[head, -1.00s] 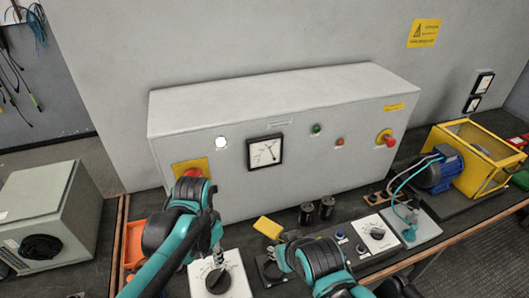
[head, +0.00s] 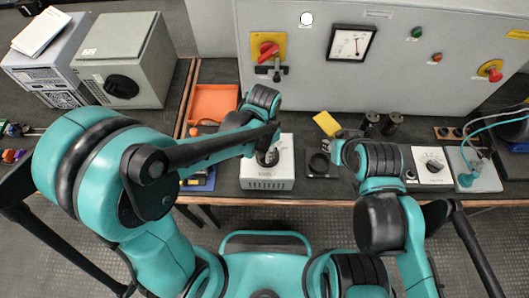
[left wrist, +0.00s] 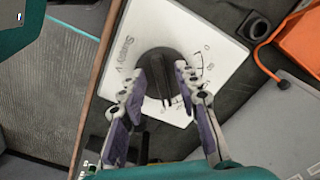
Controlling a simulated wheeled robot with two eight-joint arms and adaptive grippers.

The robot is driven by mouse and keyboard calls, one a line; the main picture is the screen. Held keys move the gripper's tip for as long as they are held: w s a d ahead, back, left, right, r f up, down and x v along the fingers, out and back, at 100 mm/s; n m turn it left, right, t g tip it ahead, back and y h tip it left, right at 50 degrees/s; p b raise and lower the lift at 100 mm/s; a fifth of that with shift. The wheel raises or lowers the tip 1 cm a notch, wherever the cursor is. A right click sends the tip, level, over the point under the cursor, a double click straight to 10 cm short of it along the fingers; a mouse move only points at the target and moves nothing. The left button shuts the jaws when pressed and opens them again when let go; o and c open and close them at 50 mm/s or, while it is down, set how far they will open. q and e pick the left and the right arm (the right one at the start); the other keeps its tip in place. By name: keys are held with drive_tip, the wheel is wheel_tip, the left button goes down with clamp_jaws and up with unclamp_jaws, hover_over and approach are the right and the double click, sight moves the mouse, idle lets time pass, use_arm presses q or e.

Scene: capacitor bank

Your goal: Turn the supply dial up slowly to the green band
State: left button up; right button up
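The supply dial is a black knob (left wrist: 158,72) on a white panel marked "Supply V" in the left wrist view. In the head view the dial's box (head: 268,178) stands at the bench's front. My left gripper (left wrist: 161,78) points down over the knob, one finger at each side. The fingers are apart with the knob between them; whether they press on it is not clear. The cabinet meter (head: 351,42) has a white face and thin needle; a green band cannot be made out.
An orange tray (head: 213,103) lies left of the dial box. A yellow block (head: 327,123) and dark cylinders (head: 391,123) are to the right. A second white dial panel (head: 432,165) stands further right. The cabinet (head: 430,100) closes off the back.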

use_arm(q)
drive_tip(key=shift+f, duration=0.5)
clamp_jaws()
drive_tip(key=shift+m, duration=0.7)
